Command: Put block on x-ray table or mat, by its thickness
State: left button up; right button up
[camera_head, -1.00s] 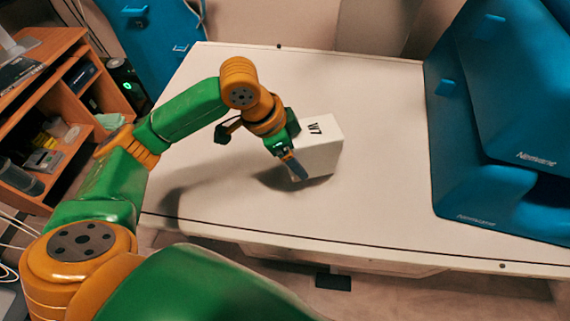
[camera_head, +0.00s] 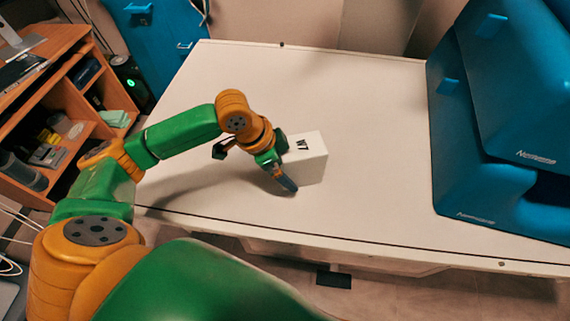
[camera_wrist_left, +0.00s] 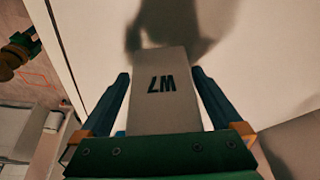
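The white block (camera_head: 308,160), marked "W7" on its top face, is over the white x-ray table (camera_head: 370,110). The exact height is hard to tell. No mat shows.
A large blue machine (camera_head: 500,110) stands over the right end of the table. A wooden shelf unit (camera_head: 70,130) with small items is at the left. A blue cabinet (camera_head: 160,35) stands behind.

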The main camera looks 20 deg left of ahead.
pick_arm(q)
jog(key=v, duration=1.2)
jog(key=shift+p, duration=0.45)
